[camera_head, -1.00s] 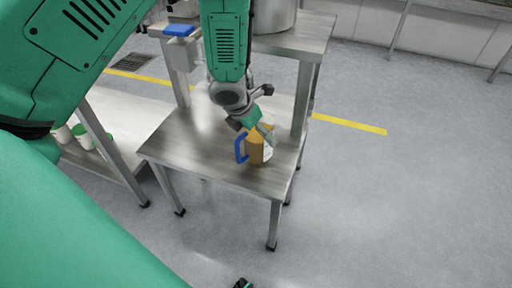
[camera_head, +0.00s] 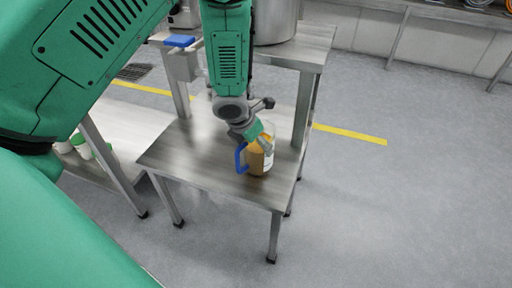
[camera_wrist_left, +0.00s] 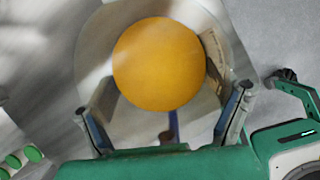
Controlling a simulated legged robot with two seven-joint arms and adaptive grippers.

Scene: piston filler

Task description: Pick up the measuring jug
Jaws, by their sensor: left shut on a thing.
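The measuring jug (camera_head: 267,160) is clear, with a blue handle (camera_head: 240,158) on its left side and orange contents. It looks upright on the lower steel table near its right front edge; I cannot tell if its base touches the top. My left gripper (camera_head: 262,141) comes down from above and is shut on the jug at its upper part. In the left wrist view I look down into the jug (camera_wrist_left: 238,45) at the round orange surface. The fingers of my left gripper (camera_wrist_left: 168,112) sit on either side of its wall. My right gripper is not in view.
The steel table (camera_head: 190,160) is mostly bare left of the jug. A raised steel shelf (camera_head: 305,50) with a large pot (camera_head: 276,22) stands behind. A lower shelf at left holds green-lidded containers (camera_head: 82,150). Open floor (camera_head: 400,210) lies to the right.

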